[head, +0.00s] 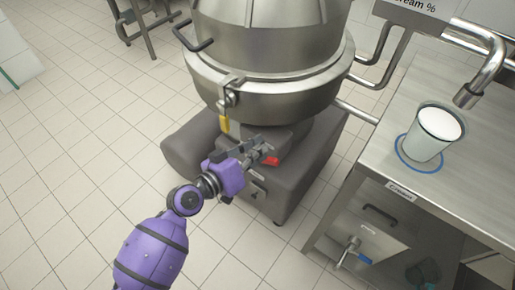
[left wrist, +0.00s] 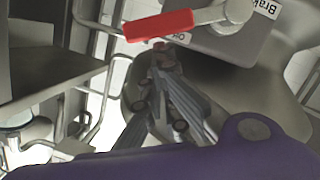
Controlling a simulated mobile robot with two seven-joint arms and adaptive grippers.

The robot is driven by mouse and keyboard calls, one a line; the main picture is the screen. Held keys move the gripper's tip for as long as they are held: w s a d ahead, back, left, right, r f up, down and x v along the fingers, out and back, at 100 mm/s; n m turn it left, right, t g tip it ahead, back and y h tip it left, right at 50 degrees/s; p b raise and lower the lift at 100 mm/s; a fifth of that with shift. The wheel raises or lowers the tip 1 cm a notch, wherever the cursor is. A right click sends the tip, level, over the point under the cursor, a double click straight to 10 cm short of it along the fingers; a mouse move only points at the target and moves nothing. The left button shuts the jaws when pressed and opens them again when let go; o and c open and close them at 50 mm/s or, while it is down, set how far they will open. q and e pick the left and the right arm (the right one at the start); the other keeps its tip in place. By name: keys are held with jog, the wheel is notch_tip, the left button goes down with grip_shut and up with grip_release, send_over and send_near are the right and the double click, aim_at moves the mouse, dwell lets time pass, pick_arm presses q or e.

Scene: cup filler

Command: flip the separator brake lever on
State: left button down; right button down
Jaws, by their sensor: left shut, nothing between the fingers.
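The separator (head: 270,60) is a large steel drum on a dark grey base. Its brake lever has a red handle (head: 270,160), low on the front of the machine. In the left wrist view the red handle (left wrist: 158,25) lies near the top, joined to a metal arm by a box with a partly cut-off "Brake" label (left wrist: 262,10). My left gripper (head: 262,153) is shut and empty, its tips right by the red handle. In the left wrist view the closed fingers (left wrist: 162,62) point at the handle's underside; whether they touch it I cannot tell. My right gripper is not visible.
A steel table (head: 380,160) stands on the right, with a cup of white liquid (head: 435,130) on a blue ring (head: 418,163) under a spout (head: 480,75). The tiled floor at left (head: 80,150) is clear.

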pick_arm(q)
jog(key=shift+s+d+f+m, duration=0.15)
jog(key=shift+s+d+m, duration=0.05)
jog(key=shift+d+m, duration=0.1)
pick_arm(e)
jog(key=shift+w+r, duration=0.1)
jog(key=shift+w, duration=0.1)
